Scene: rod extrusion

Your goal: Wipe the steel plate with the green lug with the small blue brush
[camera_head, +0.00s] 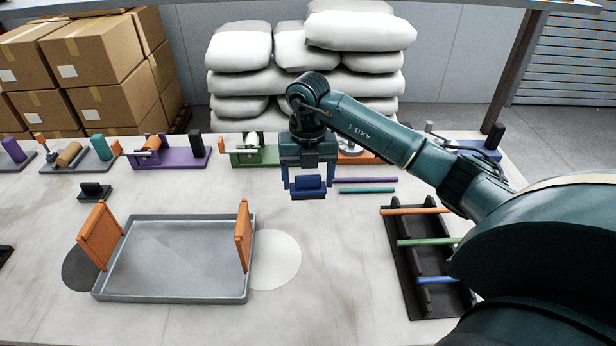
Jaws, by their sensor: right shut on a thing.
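My right gripper (308,181) points down over the back middle of the table. It is shut on the small blue brush (308,187), which sits level between its fingers. Whether the brush touches the table is hard to tell. A grey steel plate (70,163) at the back left carries a teal-green upright lug (97,144) and a tan roller; it is well left of the brush. A green fixture (262,157) stands just behind and left of my right gripper. My left gripper is not in view.
A grey tray (180,297) with two orange end handles stands front left, over a dark disc and a white disc (283,258). A purple fixture (178,158) and small black block (94,191) lie behind. A black rack (411,285) holds coloured rods; loose rods (368,190) lie beside my gripper.

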